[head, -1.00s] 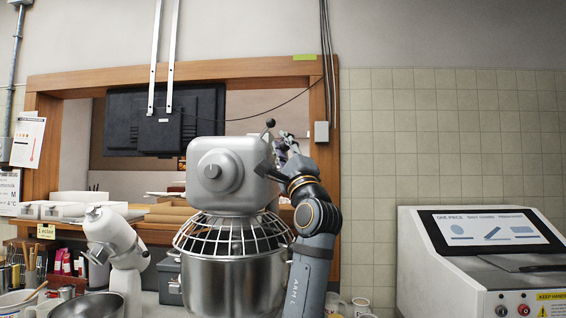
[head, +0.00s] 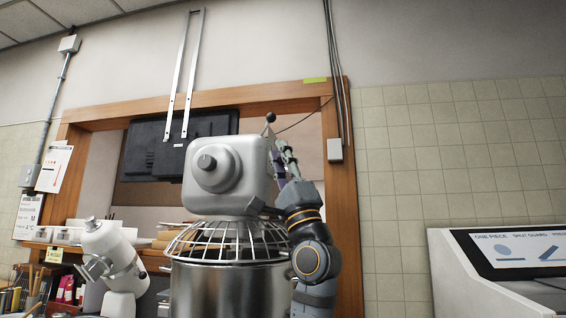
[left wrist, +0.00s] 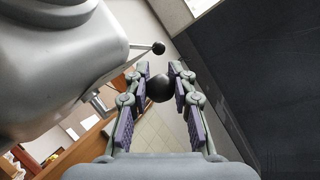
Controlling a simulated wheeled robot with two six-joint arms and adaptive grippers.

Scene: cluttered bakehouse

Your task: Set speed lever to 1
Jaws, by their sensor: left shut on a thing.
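A large grey planetary mixer (head: 226,175) stands in the middle of the head view, with a round dial on its front. A thin lever with a black ball knob (head: 270,117) rises at its upper right; such a lever knob (left wrist: 158,47) also shows in the left wrist view. My left gripper (head: 284,160) is at the mixer's right side, partly hidden behind its head. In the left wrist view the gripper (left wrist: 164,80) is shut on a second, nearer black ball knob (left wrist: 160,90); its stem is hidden. I cannot read any speed marks. My right gripper is not in view.
A wire guard (head: 225,240) and a steel bowl (head: 215,290) are under the mixer head. A small white machine (head: 108,255) stands at left. A dark screen (head: 150,150) hangs behind. A panelled machine (head: 455,280) is at right; tiled wall lies between.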

